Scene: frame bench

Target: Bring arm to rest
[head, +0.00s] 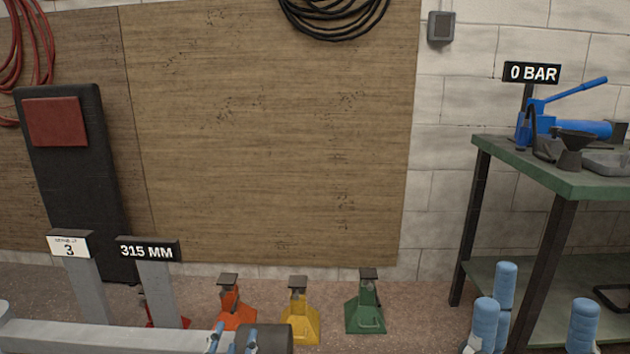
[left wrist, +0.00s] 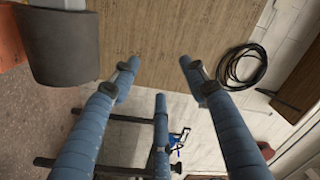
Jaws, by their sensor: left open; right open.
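My left gripper (head: 232,338) shows small at the bottom edge of the head view, by a light grey beam (head: 130,336) with a dark round end (head: 266,339). Its blue fingers stand apart and hold nothing in the left wrist view (left wrist: 152,78). The dark end also shows at the upper left there. My right gripper (head: 532,305) is at the bottom right of the head view, in front of the green bench (head: 600,184). Its blue fingers point up, spread and empty. Both palms are hidden.
Red, orange (head: 238,312), yellow (head: 300,318) and green (head: 366,308) stands sit on the floor by the wall. Signs read 3 (head: 69,245) and 315 MM (head: 147,251). A blue pump (head: 580,127) stands on the bench under a 0 BAR sign (head: 533,73).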

